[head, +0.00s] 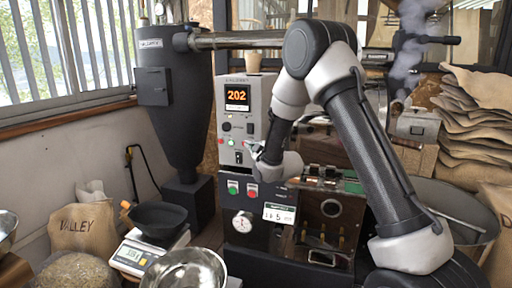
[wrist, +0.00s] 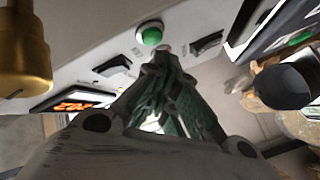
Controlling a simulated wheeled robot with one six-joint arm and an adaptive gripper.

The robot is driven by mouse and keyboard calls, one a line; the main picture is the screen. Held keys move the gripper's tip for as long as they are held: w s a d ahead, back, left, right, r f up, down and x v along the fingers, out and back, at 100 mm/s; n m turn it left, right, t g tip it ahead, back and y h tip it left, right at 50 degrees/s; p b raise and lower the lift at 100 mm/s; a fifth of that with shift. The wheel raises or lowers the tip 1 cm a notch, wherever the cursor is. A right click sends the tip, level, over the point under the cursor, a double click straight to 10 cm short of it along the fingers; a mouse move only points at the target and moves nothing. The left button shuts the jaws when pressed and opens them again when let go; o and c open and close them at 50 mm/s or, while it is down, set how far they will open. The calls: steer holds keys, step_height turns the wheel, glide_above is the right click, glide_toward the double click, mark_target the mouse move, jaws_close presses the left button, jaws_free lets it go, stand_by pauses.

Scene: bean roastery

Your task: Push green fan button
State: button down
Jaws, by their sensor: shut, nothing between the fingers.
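A green button (wrist: 150,35) in a white collar sits on the pale control panel in the wrist view. It appears to be the small green button (head: 230,142) on the white cabinet (head: 256,110) below its orange "202" display (head: 237,96) in the head view. My gripper (wrist: 163,51) is shut and empty. Its fingertips are close beside the green button in the wrist view, over the panel; I cannot tell whether they touch anything. In the head view my gripper (head: 252,148) is at the front of the cabinet, just right of the green button. Button labels are unreadable.
A black lower panel carries a larger green button (head: 233,188), a red button (head: 252,191) and a gauge (head: 242,222). A small red button (head: 221,142) sits left of the small green one. Black switches (wrist: 208,43) flank the green button. A brass cylinder (wrist: 25,50) protrudes nearby.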

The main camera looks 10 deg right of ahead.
steer(key=shift+w+d, duration=0.1)
steer(key=shift+w, duration=0.05)
steer(key=shift+w+d, duration=0.1)
steer(key=shift+w, duration=0.15)
steer(key=shift+w+d, duration=0.2)
steer(key=shift+w, duration=0.15)
stand_by(0.8)
stand_by(0.4)
steer(key=shift+s+a, duration=0.4)
steer(key=shift+s, duration=0.35)
steer(key=s, duration=0.1)
steer(key=s+a, duration=0.1)
steer(key=s, duration=0.1)
steer(key=s+a, duration=0.1)
steer(key=shift+s+a, duration=0.15)
steer(key=shift+a, duration=0.1)
stand_by(0.5)
